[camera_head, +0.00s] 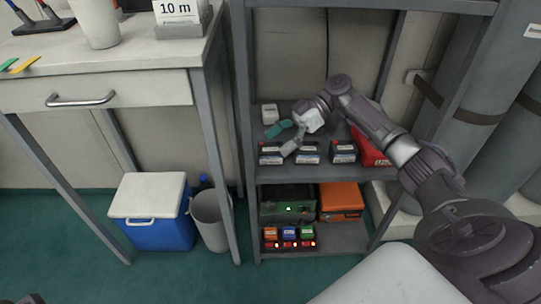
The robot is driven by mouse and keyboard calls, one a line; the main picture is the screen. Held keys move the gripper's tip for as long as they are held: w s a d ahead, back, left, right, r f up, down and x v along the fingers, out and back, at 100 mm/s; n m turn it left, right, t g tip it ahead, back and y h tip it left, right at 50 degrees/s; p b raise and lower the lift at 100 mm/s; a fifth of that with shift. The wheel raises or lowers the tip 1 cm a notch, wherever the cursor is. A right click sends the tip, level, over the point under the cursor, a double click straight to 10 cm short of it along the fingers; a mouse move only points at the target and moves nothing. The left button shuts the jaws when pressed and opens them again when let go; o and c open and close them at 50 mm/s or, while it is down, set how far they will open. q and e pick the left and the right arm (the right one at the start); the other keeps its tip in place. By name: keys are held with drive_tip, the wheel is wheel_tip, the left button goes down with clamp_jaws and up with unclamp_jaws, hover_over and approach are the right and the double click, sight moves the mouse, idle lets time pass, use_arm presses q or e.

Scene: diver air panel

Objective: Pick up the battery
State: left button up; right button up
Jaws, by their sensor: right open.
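Dark box-shaped batteries with white labels stand in a row on the middle shelf: a left one (270,154), a middle one (308,154) and a right one (343,152). My right gripper (280,141) is open above and in front of the row, between the left and middle batteries. Its fingers point left and partly cover the tops of those two. Nothing shows between the fingers; I cannot tell whether a finger touches a battery. Smaller blocks with orange, blue and green tops (290,233) stand on the bottom shelf with red lights.
A white box (269,113) stands behind the row; a red case (371,150) is right of it. Below are a dark unit with a green light (287,204) and an orange case (341,200). The shelf's grey left post (243,110) stands close to my gripper.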

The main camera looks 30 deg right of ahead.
sight(269, 155)
drive_tip(key=shift+x, duration=1.4)
drive_tip(key=shift+s, duration=0.1)
clamp_jaws()
